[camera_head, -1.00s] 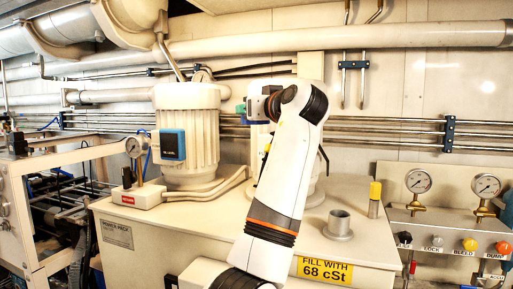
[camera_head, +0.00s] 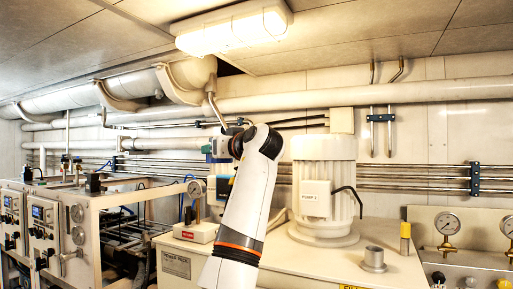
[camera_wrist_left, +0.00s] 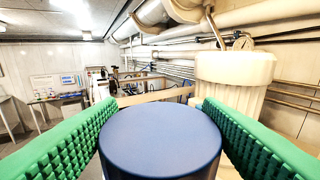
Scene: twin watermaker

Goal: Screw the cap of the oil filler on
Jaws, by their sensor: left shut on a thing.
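A wide round blue cap (camera_wrist_left: 160,138) sits between the green ribbed fingers of my left gripper (camera_wrist_left: 160,128) in the left wrist view. The gripper is shut on it. In the head view my left gripper (camera_head: 217,148) is up at the left end of my white arm, and its fingers are too small to read. The oil filler (camera_head: 374,258) is a short grey open neck with a flange on the tank top (camera_head: 330,264), to the right of my arm. The gripper is well away from it, to the left and higher in the picture. My right gripper is not in view.
A white pump motor (camera_head: 324,185) stands on the tank left of the filler. A yellow-topped post (camera_head: 405,238) stands right of it. A gauge panel (camera_head: 470,235) is at the right. Control cabinets (camera_head: 40,225) stand at the left, with a ceiling light (camera_head: 232,28) above.

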